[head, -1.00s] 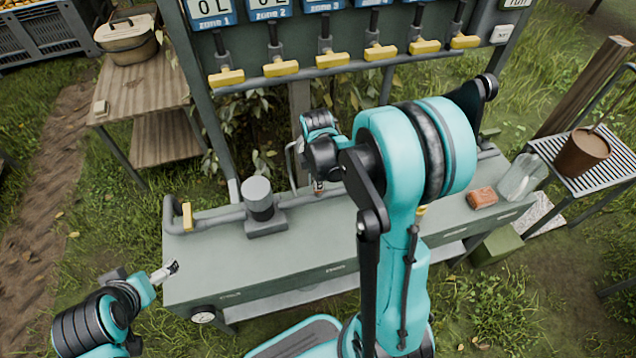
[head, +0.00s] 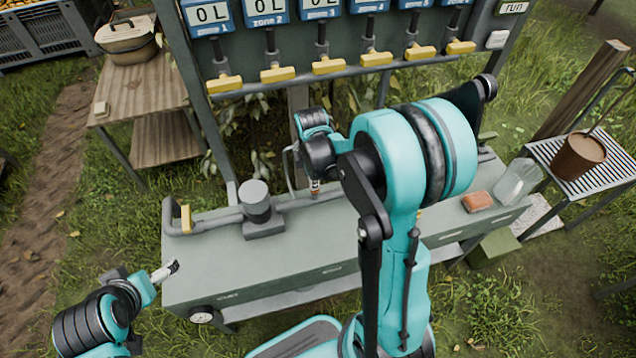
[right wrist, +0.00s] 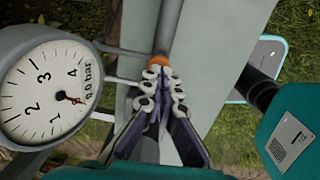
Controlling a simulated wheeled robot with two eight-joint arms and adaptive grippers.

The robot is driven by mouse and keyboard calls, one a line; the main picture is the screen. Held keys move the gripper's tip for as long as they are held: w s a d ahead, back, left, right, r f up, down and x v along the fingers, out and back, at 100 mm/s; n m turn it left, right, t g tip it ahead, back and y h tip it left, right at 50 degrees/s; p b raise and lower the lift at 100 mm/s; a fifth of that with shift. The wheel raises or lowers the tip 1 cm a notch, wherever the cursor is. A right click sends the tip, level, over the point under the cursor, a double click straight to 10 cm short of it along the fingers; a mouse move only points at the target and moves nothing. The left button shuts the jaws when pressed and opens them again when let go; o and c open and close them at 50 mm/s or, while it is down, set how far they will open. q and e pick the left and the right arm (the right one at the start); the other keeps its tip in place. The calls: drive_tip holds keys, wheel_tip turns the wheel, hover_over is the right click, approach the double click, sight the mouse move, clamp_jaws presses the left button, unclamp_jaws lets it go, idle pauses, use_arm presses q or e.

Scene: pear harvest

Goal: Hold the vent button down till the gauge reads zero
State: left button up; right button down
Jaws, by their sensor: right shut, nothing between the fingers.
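The vent button appears to be the orange-brown round piece (right wrist: 159,61) at the fingertips in the right wrist view. My right gripper (right wrist: 158,76) is shut, with nothing between its fingers. Its tips overlap the button's near edge; I cannot tell how far it is pressed. The white gauge (right wrist: 38,90) stands left of the fingers, with a red needle and small print that looks like 0.0 bar. In the head view my right gripper (head: 314,188) points down at the bench's back pipe. My left gripper (head: 166,270) is at the bench's left end; its jaws are unclear.
The grey-green bench (head: 300,255) carries a grey cylinder (head: 256,203) on the pipe and a brick-coloured block (head: 477,201). Yellow-handled valves (head: 328,66) hang behind. A side rack with a brown pot (head: 579,155) stands right.

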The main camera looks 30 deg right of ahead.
sight(314, 192)
drive_tip(key=r, duration=0.1)
drive_tip(key=r+p, duration=0.1)
drive_tip(key=r, duration=0.3)
drive_tip(key=shift+s+d, duration=0.2)
drive_tip(key=shift+s, duration=0.15)
use_arm(q)
drive_tip(key=r, duration=0.1)
drive_tip(key=r+p, duration=0.1)
drive_tip(key=r, duration=0.1)
drive_tip(key=r+p, duration=0.1)
drive_tip(key=shift+s+d+r, duration=0.25)
drive_tip(key=shift+d+r, duration=0.05)
use_arm(e)
wheel_tip(314, 192, up, 7)
drive_tip(key=shift+a+f, duration=0.2)
drive_tip(key=shift+a, duration=0.15)
use_arm(q)
wheel_tip(314, 192, down, 4)
drive_tip(key=b, duration=0.3)
use_arm(e)
drive_tip(key=s+a+r+m+t, duration=0.2)
drive_tip(key=s+a+m+t, duration=0.4)
drive_tip(key=s+m, duration=0.6)
drive_tip(key=a+m, duration=0.2)
drive_tip(key=m, duration=0.1)
drive_tip(key=shift+r+t, duration=0.3)
drive_tip(key=shift+t, duration=0.1)
